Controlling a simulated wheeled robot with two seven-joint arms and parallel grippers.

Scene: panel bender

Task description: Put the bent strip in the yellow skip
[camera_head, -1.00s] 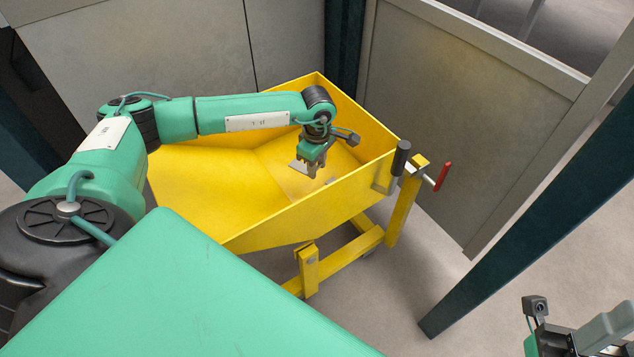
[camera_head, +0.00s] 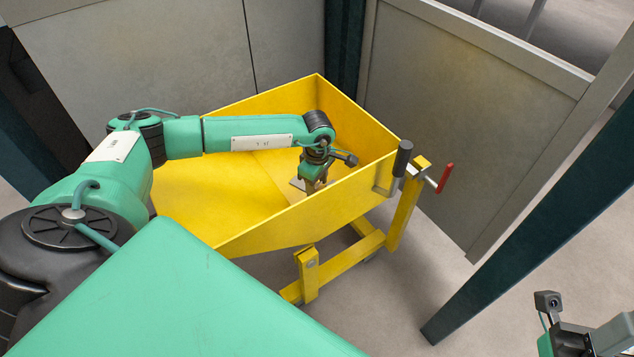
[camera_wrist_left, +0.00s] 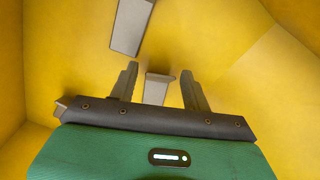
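The yellow skip (camera_head: 222,237) stands open-topped in the head view. My left gripper (camera_head: 312,187) reaches down inside it, near its right end. In the left wrist view my left gripper (camera_wrist_left: 159,70) has its fingers apart. A grey metal piece, seemingly the bent strip (camera_wrist_left: 157,88), shows between them with a gap on each side. Another grey piece (camera_wrist_left: 130,25) shows beyond the fingers; I cannot tell whether the two are one part. In the head view a grey piece (camera_head: 297,183) shows beside the gripper, low in the skip. My right gripper (camera_head: 598,338) is partly in view at the lower right.
The skip's near wall and its black and red handles (camera_head: 444,178) stand close to the left gripper. Grey panels (camera_head: 470,120) stand behind and to the right. A dark slanted post (camera_head: 530,255) stands at the right. Floor between skip and post is clear.

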